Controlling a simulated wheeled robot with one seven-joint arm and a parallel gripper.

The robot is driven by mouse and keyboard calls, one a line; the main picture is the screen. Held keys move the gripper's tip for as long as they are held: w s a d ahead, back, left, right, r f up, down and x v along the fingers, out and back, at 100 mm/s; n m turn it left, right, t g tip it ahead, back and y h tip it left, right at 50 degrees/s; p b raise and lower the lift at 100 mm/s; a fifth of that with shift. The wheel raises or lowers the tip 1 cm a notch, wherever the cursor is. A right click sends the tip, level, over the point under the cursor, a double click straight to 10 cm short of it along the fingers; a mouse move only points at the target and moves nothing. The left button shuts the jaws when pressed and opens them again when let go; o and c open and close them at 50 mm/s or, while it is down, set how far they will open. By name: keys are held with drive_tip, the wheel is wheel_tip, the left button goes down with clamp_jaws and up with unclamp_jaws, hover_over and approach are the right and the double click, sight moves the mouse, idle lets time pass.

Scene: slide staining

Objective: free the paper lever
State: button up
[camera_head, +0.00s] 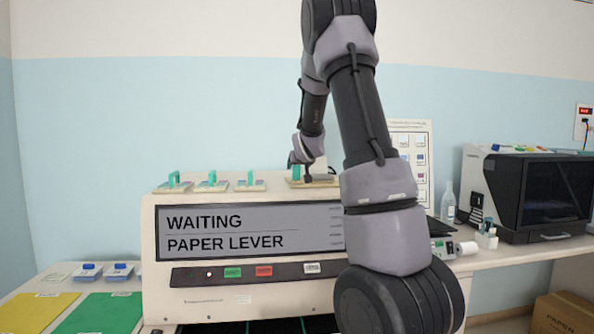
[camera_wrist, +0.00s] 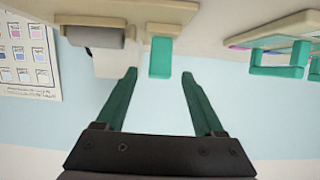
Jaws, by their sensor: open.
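The machine (camera_head: 250,275) has a display (camera_head: 249,233) reading "WAITING" and "PAPER LEVER". On its top stands a teal upright lever (camera_head: 296,172) on a tan plate (camera_head: 325,184), beside a grey roll. In the wrist view the teal lever (camera_wrist: 160,57), the tan plate (camera_wrist: 172,31) and the grey roll (camera_wrist: 96,37) show at the top. My gripper (camera_wrist: 159,73) is open and empty, its two teal fingers pointing at the lever. The lever's end appears between the fingertips, with a gap on each side; the depth between them is unclear. In the head view my arm hides part of the plate and display.
Several similar teal levers (camera_head: 212,181) on plates stand left along the machine's top; some show at right in the wrist view (camera_wrist: 276,70). Green (camera_head: 233,272) and red (camera_head: 264,271) buttons sit below the display. A dark-windowed device (camera_head: 540,192) and bottle (camera_head: 448,203) stand right.

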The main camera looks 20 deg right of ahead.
drive_tip(key=v, duration=0.6)
drive_tip(key=shift+s, duration=0.15)
